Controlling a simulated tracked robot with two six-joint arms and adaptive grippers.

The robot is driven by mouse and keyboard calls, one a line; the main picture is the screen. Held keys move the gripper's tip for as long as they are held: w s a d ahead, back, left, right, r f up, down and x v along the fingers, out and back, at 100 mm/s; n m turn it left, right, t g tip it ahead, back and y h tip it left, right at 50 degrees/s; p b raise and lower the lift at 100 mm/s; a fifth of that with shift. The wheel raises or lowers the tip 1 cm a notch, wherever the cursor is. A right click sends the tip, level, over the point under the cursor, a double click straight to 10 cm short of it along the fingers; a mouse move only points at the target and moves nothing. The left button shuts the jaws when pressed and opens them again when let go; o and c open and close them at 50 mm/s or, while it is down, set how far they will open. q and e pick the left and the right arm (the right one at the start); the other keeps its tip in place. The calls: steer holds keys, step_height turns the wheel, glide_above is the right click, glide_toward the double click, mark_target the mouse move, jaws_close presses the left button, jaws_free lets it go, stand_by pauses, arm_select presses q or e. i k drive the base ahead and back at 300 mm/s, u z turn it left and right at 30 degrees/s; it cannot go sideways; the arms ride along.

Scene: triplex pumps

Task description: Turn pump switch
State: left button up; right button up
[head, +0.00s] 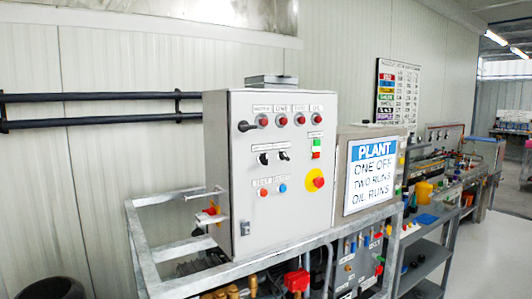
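A light grey control cabinet (275,215) stands in the middle of the head view on a metal frame. Its front has a row of red lamps (281,119) under small labels. Below them are two black rotary switches (273,157), then an orange and a blue button (273,189). Another red and yellow switch (208,214) sticks out at the left side. Which one is the pump switch I cannot tell. Neither gripper is in view.
The metal frame (160,262) surrounds the cabinet's base, with red and brass fittings (296,280) below. A PLANT sign (370,175) hangs on a box at the right. A bench (440,205) with parts runs along the right wall. Grey floor (480,260) is clear at far right.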

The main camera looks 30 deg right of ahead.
mark_target(264, 158)
steer(key=z, duration=0.35)
steer(key=i, duration=0.8)
steer(key=z, duration=0.75)
steer(key=k, duration=0.75)
steer(key=z, duration=0.2)
steer(key=i, duration=0.8)
steer(key=u, duration=0.1)
